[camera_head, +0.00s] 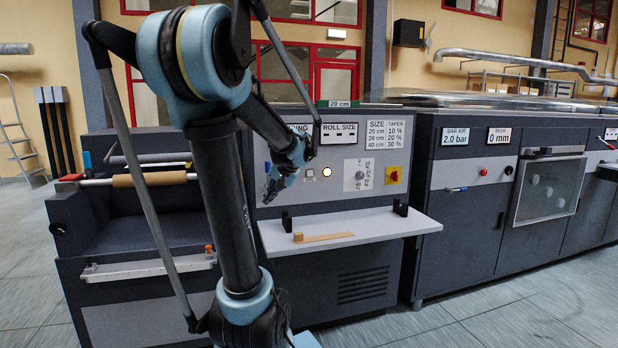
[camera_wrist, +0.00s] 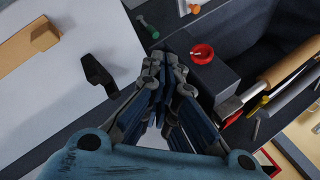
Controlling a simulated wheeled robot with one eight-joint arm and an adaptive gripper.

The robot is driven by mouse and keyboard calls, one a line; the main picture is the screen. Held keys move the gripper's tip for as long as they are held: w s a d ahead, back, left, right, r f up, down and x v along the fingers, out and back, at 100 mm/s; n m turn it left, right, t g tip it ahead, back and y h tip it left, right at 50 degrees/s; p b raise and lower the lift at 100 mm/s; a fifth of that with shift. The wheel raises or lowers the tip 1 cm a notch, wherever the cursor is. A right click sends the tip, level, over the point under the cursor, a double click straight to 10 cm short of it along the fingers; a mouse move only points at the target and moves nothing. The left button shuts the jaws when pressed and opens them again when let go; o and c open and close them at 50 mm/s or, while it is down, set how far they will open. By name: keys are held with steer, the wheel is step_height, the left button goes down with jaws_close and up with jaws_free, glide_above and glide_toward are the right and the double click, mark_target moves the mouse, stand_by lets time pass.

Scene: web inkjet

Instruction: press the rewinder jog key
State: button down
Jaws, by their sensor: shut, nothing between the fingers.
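My gripper (camera_head: 271,186) is shut and empty in front of the left part of the grey control panel (camera_head: 347,150). In the wrist view the fingertips (camera_wrist: 163,66) are together, just left of a red round control (camera_wrist: 202,53) on a dark box. They appear apart from it, though depth is hard to judge. The rewinder (camera_head: 140,215), with a brown core on its bar, stands at the left, partly behind my arm. A small pale key (camera_head: 310,177) sits on the panel beside a lit lamp (camera_head: 326,172). I cannot read which control is the jog key.
A white shelf (camera_head: 375,233) juts out below the panel, with a wooden piece (camera_head: 324,238) on it and a black upright bracket (camera_head: 287,221). The dark machine continues right; open floor lies in front.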

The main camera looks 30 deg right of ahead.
mark_target(310, 173)
steer(key=d+r+m+t, duration=0.1)
steer(key=d+m, duration=0.1)
steer(key=d, duration=0.8)
steer(key=w+d+r+m+t+h, duration=0.1)
steer(key=d+m+t, duration=0.1)
steer(key=d, duration=0.9)
steer(key=shift+w+d+r, duration=0.15)
steer(key=shift+w, duration=0.1)
steer(key=w+d, duration=0.2)
steer(key=w, duration=0.6)
steer(key=shift+w, duration=0.3)
steer(key=shift+w+d, duration=0.2)
steer(key=shift+w, duration=0.55)
stand_by(0.8)
steer(key=shift+s, duration=0.15)
steer(key=shift+s+a, duration=0.2)
steer(key=shift+s, duration=0.5)
steer(key=shift+s, duration=0.1)
